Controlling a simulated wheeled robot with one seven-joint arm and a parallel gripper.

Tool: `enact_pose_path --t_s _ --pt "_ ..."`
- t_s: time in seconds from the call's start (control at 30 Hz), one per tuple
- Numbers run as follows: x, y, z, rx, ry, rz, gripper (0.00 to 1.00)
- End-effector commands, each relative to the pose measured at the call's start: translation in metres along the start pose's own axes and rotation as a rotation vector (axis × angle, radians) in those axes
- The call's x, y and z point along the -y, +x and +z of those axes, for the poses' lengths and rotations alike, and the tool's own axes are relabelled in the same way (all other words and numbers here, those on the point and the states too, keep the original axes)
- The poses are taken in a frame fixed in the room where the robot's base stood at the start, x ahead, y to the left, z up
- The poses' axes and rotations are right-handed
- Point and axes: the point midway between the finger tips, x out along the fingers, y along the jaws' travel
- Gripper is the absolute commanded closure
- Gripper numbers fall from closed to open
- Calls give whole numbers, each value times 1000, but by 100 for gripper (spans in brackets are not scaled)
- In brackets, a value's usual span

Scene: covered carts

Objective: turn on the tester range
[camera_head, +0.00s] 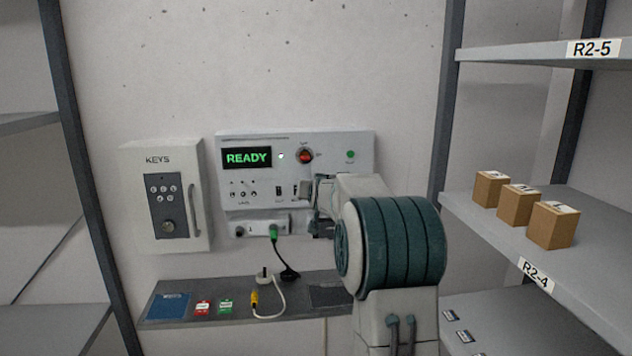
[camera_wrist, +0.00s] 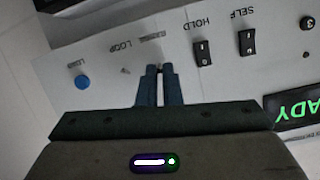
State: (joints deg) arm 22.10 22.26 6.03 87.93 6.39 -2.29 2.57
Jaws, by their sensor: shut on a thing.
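The tester (camera_head: 345,145) is a pale wall panel with a lit green READY display (camera_head: 247,158). My gripper (camera_head: 318,190) is at the panel's lower right part. In the wrist view, my gripper (camera_wrist: 160,70) has its two dark fingers close together on a small switch lever, mostly hidden between the tips. A blurred label beside it cannot be read. The HOLD rocker (camera_wrist: 203,52) and SELF rocker (camera_wrist: 247,42) are to its right. A tiny toggle (camera_wrist: 125,71) by the LOOP label and a blue button (camera_wrist: 82,82) are to its left.
A red-lit knob (camera_head: 305,156) and green lamp (camera_head: 350,155) sit above my gripper. A key box (camera_head: 160,200) hangs at the left. A grey shelf (camera_head: 190,312) below holds tags and a plug with a cable. Shelves with boxes (camera_head: 552,225) stand at the right.

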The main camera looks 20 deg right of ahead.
Motion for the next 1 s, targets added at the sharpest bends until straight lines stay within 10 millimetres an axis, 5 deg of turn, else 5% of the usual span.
enact_pose_path --t_s 0.73,0.83,1.0 --pt "0 1 -2 87 -1 17 100" --pt "0 1 -2 87 -1 17 73" --pt "0 1 -3 86 0 17 73"
